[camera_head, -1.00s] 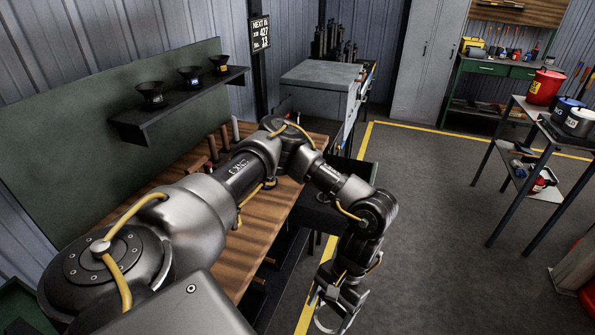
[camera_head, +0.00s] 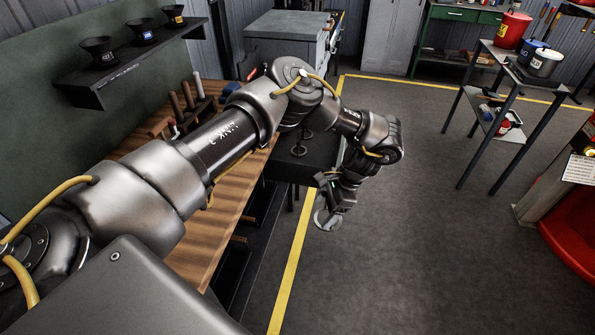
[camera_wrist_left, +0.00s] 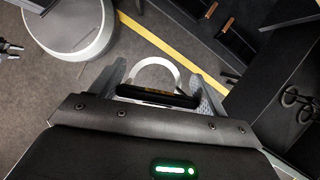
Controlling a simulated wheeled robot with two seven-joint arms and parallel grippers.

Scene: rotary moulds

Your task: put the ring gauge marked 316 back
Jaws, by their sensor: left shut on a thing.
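My left gripper (camera_head: 336,202) is shut on a pale metal ring gauge (camera_head: 325,219). It holds the ring above the floor beside the workbench, at the yellow line. In the left wrist view, the ring gauge (camera_wrist_left: 157,66) stands out beyond the dark bar between the two fingers of my left gripper (camera_wrist_left: 160,90). No number on it is readable. Dark ring-shaped pieces (camera_head: 299,149) lie on a black surface (camera_head: 318,172) behind my left forearm. They also show at the right of the left wrist view (camera_wrist_left: 299,102).
The wooden bench (camera_head: 221,218) runs along the left, with a black shelf (camera_head: 130,68) of dark funnels above it. A grey cabinet (camera_head: 284,40) stands behind. A trolley (camera_head: 508,112) and a red machine (camera_head: 578,225) stand at right. The middle floor is open.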

